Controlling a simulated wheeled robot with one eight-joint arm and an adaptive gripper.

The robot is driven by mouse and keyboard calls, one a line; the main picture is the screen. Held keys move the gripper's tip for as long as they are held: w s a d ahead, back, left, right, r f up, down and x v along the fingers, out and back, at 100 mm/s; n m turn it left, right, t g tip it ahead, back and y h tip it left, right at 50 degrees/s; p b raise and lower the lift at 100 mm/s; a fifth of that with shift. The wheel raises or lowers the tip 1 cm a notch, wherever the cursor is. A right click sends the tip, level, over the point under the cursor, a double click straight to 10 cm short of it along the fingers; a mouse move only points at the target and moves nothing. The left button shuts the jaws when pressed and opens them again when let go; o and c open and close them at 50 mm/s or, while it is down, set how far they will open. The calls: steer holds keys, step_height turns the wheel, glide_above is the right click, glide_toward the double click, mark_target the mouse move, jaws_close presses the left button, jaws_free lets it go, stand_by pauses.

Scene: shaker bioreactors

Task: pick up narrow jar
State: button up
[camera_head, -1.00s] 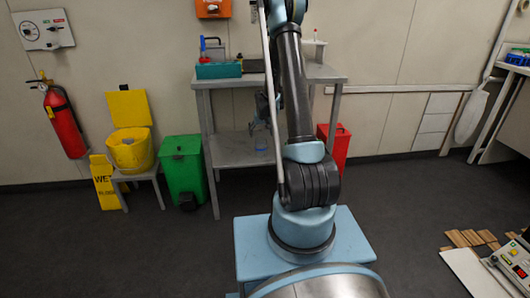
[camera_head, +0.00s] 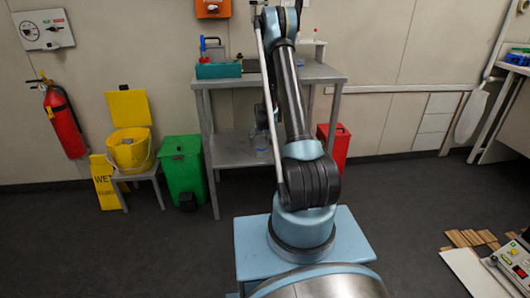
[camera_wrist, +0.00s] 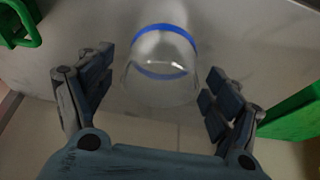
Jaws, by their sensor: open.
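The narrow jar (camera_wrist: 160,65) is clear with a blue band near its far end. In the wrist view it lies between and slightly beyond the fingers of my open gripper (camera_wrist: 155,95), with a visible gap to the fingers on each side. In the head view a small clear jar (camera_head: 261,150) shows on the lower shelf of the grey table (camera_head: 232,152). My gripper is mostly hidden behind my arm there, close to that jar.
A green bin (camera_head: 183,170) and a yellow bucket (camera_head: 130,150) stand left of the table. A red bin (camera_head: 334,148) stands at its right. The upper shelf (camera_head: 318,74) is above my gripper. Green objects flank the wrist view.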

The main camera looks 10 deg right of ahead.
steer(key=shift+f, duration=0.15)
steer(key=c, duration=1.5)
